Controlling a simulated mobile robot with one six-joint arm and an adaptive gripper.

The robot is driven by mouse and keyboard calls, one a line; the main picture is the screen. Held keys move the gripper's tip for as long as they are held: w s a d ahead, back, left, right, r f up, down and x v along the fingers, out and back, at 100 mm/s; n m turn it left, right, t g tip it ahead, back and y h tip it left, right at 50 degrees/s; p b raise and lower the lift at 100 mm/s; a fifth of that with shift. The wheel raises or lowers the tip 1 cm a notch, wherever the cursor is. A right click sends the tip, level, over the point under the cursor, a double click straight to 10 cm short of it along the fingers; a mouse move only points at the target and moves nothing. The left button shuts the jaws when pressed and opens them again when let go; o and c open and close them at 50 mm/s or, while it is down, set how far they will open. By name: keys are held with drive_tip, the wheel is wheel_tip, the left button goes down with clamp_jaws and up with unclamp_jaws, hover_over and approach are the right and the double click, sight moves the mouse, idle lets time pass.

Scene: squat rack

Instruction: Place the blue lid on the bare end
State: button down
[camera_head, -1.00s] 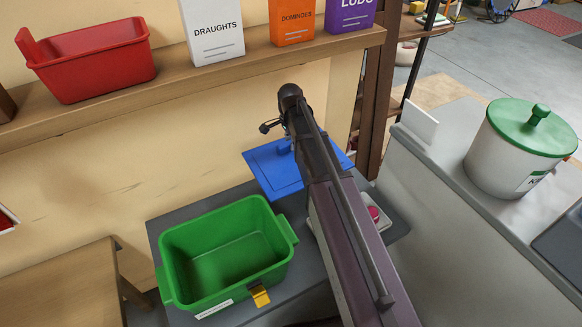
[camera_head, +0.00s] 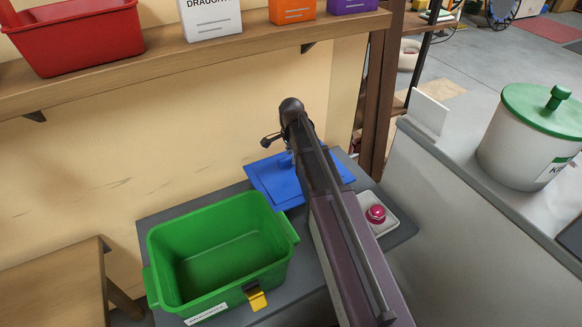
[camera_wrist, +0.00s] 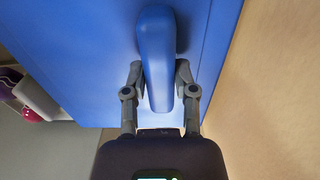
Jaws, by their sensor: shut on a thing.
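My gripper (camera_wrist: 160,78) is shut on the bar handle (camera_wrist: 157,50) of the blue lid, one finger on each side. The flat blue lid (camera_head: 265,183) looks about level in the head view, over the back part of the dark grey bench top (camera_head: 160,232), right of the green bin. My arm hides its middle and part of its right side. I cannot tell whether its underside touches the bench. In the wrist view the lid (camera_wrist: 80,60) fills much of the upper picture.
An open green bin (camera_head: 165,248) with a yellow tab stands on the bench. A red button on a pale base (camera_head: 376,214) sits right of my arm. The tan wall rises behind. A shelf (camera_head: 200,50) holds a red tub and game boxes. A grey counter stands at right.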

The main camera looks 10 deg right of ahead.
drive_tip(key=shift+f, duration=0.15)
drive_tip(key=shift+f+b, duration=1.65)
drive_tip(key=shift+b, duration=0.15)
drive_tip(key=shift+f, duration=0.1)
drive_tip(key=shift+c, duration=2)
unclamp_jaws()
wheel_tip(320, 180, up, 12)
drive_tip(key=p, duration=1.2)
